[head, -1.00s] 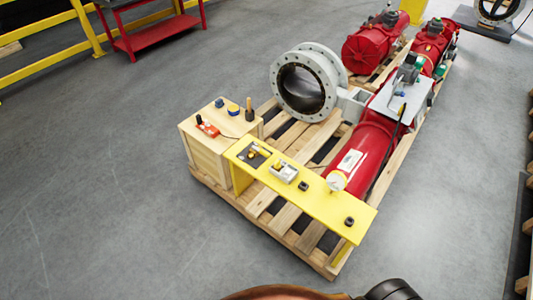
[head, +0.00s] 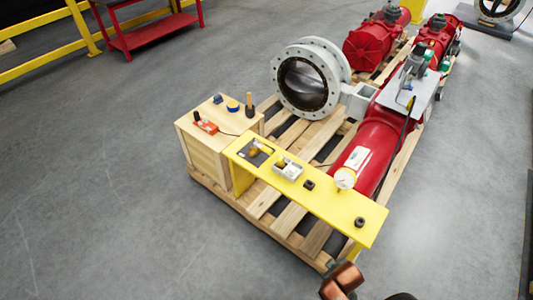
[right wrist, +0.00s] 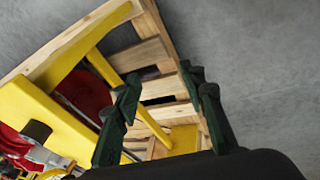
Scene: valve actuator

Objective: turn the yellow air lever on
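A small yellow lever (head: 264,147) sits on a dark plate on the yellow bench (head: 320,207), near its left end. A white box (head: 288,168) with a small yellow part in it is beside it. The lever's exact angle is too small to tell. In the right wrist view my right gripper (right wrist: 160,77) has two dark green fingers spread apart with nothing between them. It points toward the pallet and the yellow bench legs, apart from the lever. The lever cannot be made out in the right wrist view. My left gripper is not in view.
A round gauge (head: 345,178) and a black knob (head: 360,223) are on the bench's right half. A wooden box (head: 208,152) with small tools stands left. A red cylinder (head: 375,145) and grey valve ring (head: 306,84) lie behind. The floor in front is clear.

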